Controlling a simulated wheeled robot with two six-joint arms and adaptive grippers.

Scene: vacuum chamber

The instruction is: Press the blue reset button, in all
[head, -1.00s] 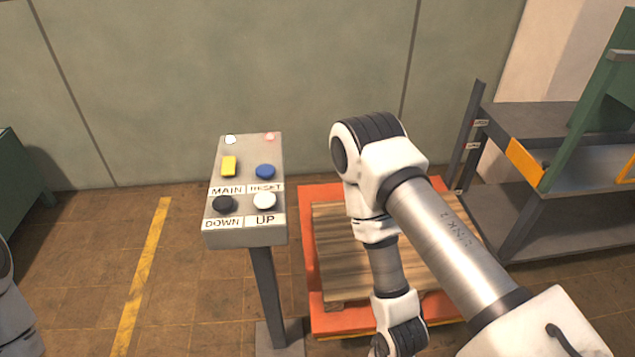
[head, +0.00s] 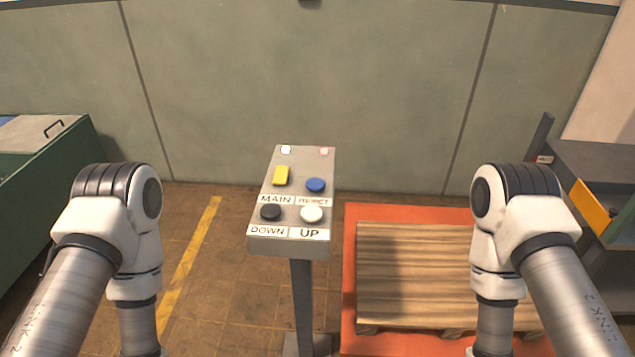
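The blue reset button (head: 316,185) is round and sits on the right of the upper row of a grey control panel (head: 289,241) on a post. A yellow switch (head: 281,176) is to its left. A black button (head: 271,212) above the DOWN label and a white button (head: 312,214) above the UP label are below it. Nothing touches the blue button. My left arm is at the left of the head view and my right arm at the right, both bent downward. Both grippers are below the picture's edge and hidden.
An orange platform (head: 392,344) with a wooden pallet (head: 415,275) lies right of the panel. A green machine (head: 50,190) stands at the left and a grey shelf (head: 590,165) at the right. A yellow floor line (head: 190,255) runs left of the panel. The space before the panel is free.

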